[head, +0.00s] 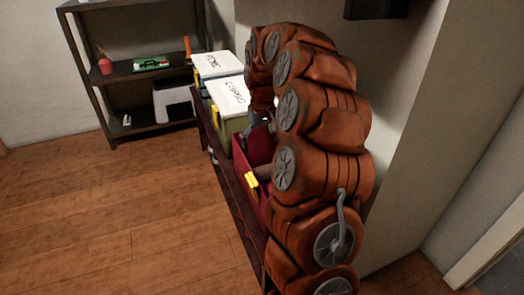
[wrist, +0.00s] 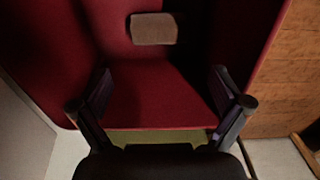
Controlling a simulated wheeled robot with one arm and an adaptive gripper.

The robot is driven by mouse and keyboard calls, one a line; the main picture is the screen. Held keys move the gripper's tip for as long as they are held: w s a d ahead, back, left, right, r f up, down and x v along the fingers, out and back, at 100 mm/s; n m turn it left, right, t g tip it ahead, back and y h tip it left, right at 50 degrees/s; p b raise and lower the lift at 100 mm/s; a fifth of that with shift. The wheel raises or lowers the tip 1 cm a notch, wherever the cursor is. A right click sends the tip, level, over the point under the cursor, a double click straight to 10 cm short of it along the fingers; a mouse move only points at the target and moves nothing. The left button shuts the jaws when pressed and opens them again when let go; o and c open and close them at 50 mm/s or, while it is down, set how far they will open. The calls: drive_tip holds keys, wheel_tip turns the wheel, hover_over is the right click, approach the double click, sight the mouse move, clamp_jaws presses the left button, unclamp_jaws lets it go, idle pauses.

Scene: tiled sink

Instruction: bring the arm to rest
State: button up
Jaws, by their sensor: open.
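My gripper (wrist: 161,88) is open, with its two dark fingers spread wide in the wrist view. Nothing is between the fingers. They are over the inside of a deep red bin (wrist: 165,97), and I cannot tell how far down they reach. A tan block-like thing (wrist: 153,29) shows inside the bin, beyond the fingertips and apart from them. In the head view my orange arm is folded in a tall arch and hides much of the red bin (head: 240,163) and most of my gripper.
Two lidded boxes with handwritten labels, one at the back (head: 216,64) and one nearer (head: 230,92), stand beside the red bin on a low bench. A wall is close at right. The wooden floor (head: 130,220) at left is clear.

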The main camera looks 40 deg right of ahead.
drive_tip(key=shift+r, duration=0.85)
drive_tip(key=shift+r, duration=0.1)
drive_tip(key=s+a+r+n+p, duration=0.1)
drive_tip(key=s+a+r+p, duration=0.5)
drive_tip(key=a+r+p, duration=0.4)
drive_tip(key=s+a+r+n+p, duration=0.2)
drive_tip(key=s+a+r+p, duration=0.45)
drive_tip(key=r+p, duration=0.4)
drive_tip(key=s+a+r+g+p, duration=0.1)
drive_tip(key=s+a+r+p, duration=0.2)
drive_tip(key=s+r+p, duration=0.4)
drive_tip(key=s+a+r+p, duration=0.4)
drive_tip(key=s+r+p, duration=0.4)
drive_tip(key=s, duration=0.5)
drive_tip(key=shift+s+a+r+g+p, duration=0.25)
drive_tip(key=shift+g+p, duration=0.15)
drive_tip(key=shift+p, duration=0.55)
